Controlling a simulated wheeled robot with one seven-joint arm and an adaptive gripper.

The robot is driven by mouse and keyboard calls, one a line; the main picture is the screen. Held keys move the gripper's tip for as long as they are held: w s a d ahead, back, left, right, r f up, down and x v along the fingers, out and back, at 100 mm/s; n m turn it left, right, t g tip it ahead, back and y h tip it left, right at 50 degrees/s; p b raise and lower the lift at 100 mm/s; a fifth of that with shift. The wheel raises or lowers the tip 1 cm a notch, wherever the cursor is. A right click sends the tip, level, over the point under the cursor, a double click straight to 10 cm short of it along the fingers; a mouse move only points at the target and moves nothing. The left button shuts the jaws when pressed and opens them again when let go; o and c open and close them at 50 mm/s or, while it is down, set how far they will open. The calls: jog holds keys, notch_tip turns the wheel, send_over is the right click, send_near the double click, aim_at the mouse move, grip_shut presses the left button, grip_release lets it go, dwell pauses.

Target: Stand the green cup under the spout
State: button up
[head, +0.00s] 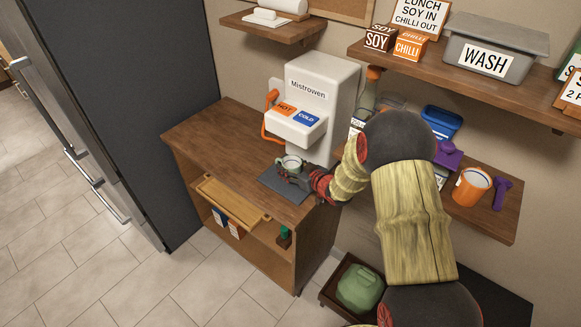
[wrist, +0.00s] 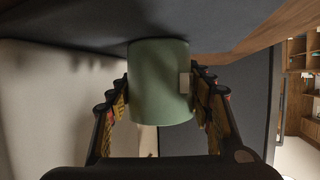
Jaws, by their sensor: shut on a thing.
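The white dispenser (head: 335,80) stands behind the cup. Its front block with HOT and COLD labels (head: 295,115) overhangs behind the cup; the spout itself is not clearly visible.
An orange loop (head: 273,130) sticks out at the dispenser's left side. A bottle (head: 367,92) and containers stand to its right, partly behind my arm. A wooden tray (head: 232,200) juts from the cabinet front. The counter's left part (head: 205,130) is clear.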

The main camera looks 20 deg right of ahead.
jog(key=o, duration=1.5)
jog(key=v, duration=1.2)
